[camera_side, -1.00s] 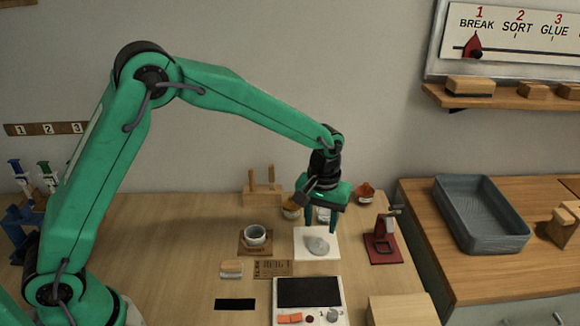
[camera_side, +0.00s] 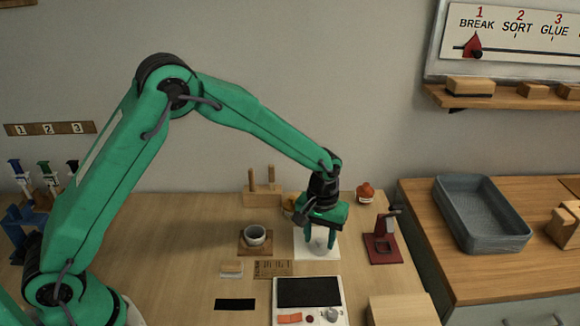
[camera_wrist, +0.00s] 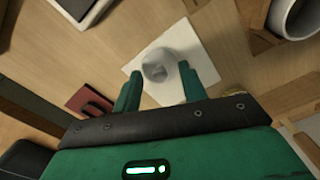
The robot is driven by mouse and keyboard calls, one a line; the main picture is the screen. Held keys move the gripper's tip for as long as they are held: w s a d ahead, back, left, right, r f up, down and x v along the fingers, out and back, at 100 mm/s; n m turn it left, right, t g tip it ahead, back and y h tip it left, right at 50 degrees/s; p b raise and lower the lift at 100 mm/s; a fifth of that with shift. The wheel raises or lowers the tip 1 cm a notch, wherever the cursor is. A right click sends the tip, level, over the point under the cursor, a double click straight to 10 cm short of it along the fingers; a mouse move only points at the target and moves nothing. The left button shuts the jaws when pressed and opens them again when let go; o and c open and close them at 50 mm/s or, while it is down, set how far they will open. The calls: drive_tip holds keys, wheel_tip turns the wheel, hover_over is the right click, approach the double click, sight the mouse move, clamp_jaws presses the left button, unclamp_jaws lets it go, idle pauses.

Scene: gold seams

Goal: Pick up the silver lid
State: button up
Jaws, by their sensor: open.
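The silver lid (camera_side: 319,244) is a small round grey piece on a white square sheet (camera_side: 301,255). In the side view it is partly hidden by my fingers. My gripper (camera_side: 319,242) is low over the white sheet with its fingers pointing down. In the wrist view the lid (camera_wrist: 159,68) appears in line with the gap between the fingertips of my gripper (camera_wrist: 158,70). The fingers are apart and nothing is held. I cannot tell whether a fingertip touches the lid or the sheet.
A white cup (camera_side: 255,236) on a wooden coaster stands left of the sheet. A red stand (camera_side: 381,247) is to the right. A scale with a dark top (camera_side: 308,291) lies in front. A wooden holder with pegs (camera_side: 262,195) and an orange pot (camera_side: 365,192) are behind.

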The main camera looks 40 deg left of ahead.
sight(320, 240)
drive_tip(key=shift+c, duration=0.2)
clamp_jaws()
drive_tip(key=shift+r, duration=0.1)
drive_tip(key=shift+r, duration=0.5)
wheel_tip(320, 240, up, 3)
drive_tip(key=shift+r, duration=0.15)
drive_tip(key=s+d+r, duration=0.6)
drive_tip(key=s+d, duration=0.2)
drive_tip(key=shift+s+r, duration=0.3)
drive_tip(key=shift+s, duration=0.05)
drive_tip(key=shift+w, duration=0.1)
